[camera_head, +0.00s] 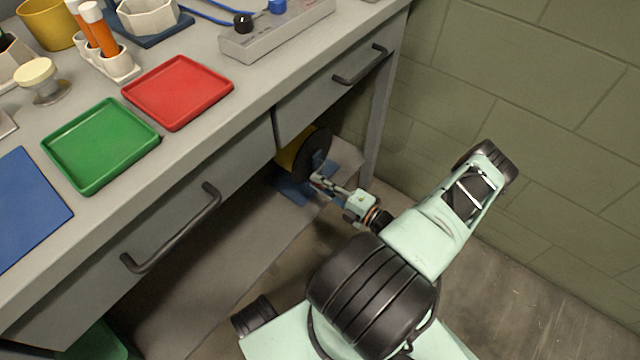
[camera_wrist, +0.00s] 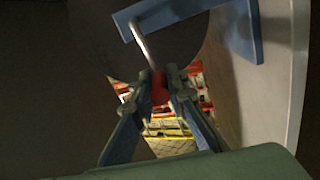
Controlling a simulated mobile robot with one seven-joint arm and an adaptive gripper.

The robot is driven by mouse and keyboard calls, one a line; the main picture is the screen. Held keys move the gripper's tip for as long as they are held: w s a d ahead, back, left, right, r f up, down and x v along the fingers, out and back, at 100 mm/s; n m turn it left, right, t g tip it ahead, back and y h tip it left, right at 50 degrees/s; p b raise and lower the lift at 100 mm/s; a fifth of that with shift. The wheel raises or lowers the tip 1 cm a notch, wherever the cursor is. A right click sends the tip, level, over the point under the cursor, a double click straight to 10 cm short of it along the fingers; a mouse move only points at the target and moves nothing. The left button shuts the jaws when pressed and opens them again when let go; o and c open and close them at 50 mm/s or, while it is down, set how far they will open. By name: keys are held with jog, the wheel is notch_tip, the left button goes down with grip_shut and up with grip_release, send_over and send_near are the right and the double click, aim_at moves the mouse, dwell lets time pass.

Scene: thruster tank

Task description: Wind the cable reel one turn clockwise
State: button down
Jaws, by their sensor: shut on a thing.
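The cable reel (camera_head: 317,146), with a dark round flange and a yellow part behind it, stands on a blue base (camera_head: 292,190) below the bench top. In the wrist view its dark flange (camera_wrist: 100,40) fills the upper part, beside a blue bracket (camera_wrist: 245,35). A pale bent crank rod (camera_wrist: 144,42) runs down to a red handle (camera_wrist: 159,88). My gripper (camera_wrist: 160,82) is shut on this red handle, one finger on each side. In the head view my gripper (camera_head: 318,181) is at the front of the reel; the crank there is too small to make out.
The reel is in the space under the drawers, near the bench leg (camera_head: 386,110). Two drawer handles (camera_head: 212,195) (camera_head: 362,68) stick out above. A green tray (camera_head: 100,147), a red tray (camera_head: 180,92) and a grey switch box (camera_head: 280,32) are on the bench top. A block wall (camera_head: 540,110) is at right.

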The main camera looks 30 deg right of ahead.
dwell(0.3)
jog(key=c, duration=1.9)
grip_release()
jog(key=v, duration=1.2)
jog(key=shift+w, duration=0.1)
